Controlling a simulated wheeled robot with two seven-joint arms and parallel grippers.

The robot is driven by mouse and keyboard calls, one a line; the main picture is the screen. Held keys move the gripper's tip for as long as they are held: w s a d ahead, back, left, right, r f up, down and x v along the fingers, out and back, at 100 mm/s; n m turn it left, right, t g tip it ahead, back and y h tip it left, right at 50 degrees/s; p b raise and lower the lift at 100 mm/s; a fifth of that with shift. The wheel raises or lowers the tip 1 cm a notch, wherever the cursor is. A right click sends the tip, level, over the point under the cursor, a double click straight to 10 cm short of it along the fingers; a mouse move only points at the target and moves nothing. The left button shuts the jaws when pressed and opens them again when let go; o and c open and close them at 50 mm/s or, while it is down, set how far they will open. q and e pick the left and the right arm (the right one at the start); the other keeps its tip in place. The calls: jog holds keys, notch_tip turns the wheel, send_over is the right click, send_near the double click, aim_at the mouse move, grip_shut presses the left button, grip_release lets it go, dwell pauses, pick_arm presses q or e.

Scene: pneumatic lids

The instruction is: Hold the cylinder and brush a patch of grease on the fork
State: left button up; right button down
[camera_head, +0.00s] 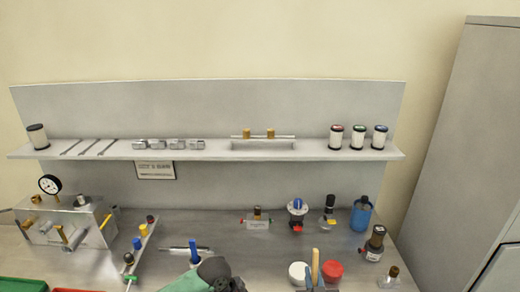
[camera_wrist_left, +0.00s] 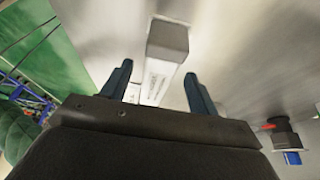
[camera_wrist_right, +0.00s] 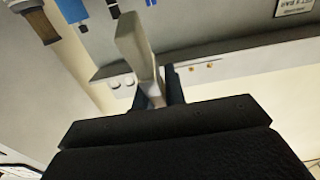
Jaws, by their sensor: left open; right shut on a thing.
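The silver cylinder (camera_head: 178,249) lies on the bench at the lower middle in the head view. My right gripper (camera_wrist_right: 160,90) is shut on the pale handle of the brush (camera_wrist_right: 138,48), which stands upright in the head view (camera_head: 315,264). The brush's bristles are not seen. A white round pot (camera_head: 298,272) stands beside it. I cannot make out the fork or any grease.
A round red piece (camera_head: 332,272) is right of the brush. A strip with coloured knobs (camera_head: 142,250) and a metal box with a gauge (camera_head: 70,225) are on the left. Fittings and a blue container (camera_head: 361,214) stand behind on the right. A shelf (camera_head: 210,150) runs above the bench.

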pick_arm(q)
jog(key=shift+x, duration=1.1)
jog(key=shift+p, duration=0.5)
dwell(0.3)
jog(key=c, duration=1)
jog(key=shift+o, duration=0.2)
jog(key=shift+s+f, duration=0.1)
jog(key=shift+f, duration=0.15)
